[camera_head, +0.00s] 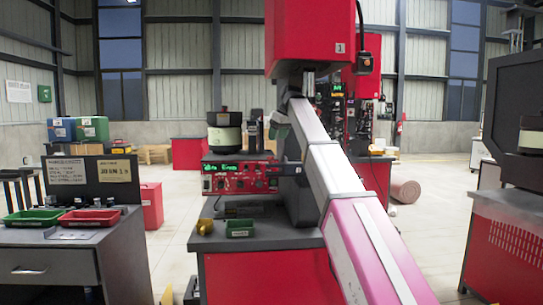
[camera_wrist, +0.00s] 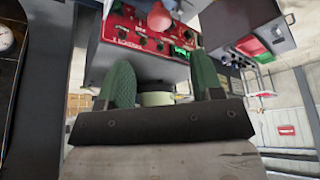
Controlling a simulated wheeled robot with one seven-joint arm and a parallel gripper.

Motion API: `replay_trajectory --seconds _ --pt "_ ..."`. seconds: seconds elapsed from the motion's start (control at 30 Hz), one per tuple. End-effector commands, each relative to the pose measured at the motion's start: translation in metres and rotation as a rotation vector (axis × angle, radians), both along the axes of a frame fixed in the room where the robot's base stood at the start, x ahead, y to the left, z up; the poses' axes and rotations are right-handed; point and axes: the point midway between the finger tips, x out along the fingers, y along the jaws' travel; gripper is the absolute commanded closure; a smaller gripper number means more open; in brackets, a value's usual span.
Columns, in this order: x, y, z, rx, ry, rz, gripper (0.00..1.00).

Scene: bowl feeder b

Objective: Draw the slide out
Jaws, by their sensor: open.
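My gripper (camera_wrist: 161,82) is open in the wrist view, with one green finger on each side and nothing clearly held between them. A pale round part (camera_wrist: 157,98) shows beyond the gap, partly hidden by the gripper's dark crossbar. In the head view my gripper (camera_head: 279,125) is small and partly hidden at the upper end of my arm, right of the feeder bowl (camera_head: 225,132). The bowl stands above a red control panel (camera_head: 240,179) with a lit green display. The panel also shows in the wrist view (camera_wrist: 140,38). I cannot make out the slide for certain.
A green tray (camera_head: 240,229) and a brassy part (camera_head: 204,226) lie on the machine's dark bench top. A red machine head (camera_head: 310,35) hangs above. A bench with red and green trays (camera_head: 90,217) stands left. Open floor separates the benches.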

Motion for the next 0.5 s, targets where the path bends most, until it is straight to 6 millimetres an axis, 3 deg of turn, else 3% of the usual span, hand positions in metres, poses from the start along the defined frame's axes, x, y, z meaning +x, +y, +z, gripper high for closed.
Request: replay_trajectory --seconds 0.3,0.5 --pt "0.011 0.017 -0.053 -0.001 0.001 -0.001 0.40" --pt "0.017 0.026 -0.077 -0.001 0.001 -0.001 0.40"
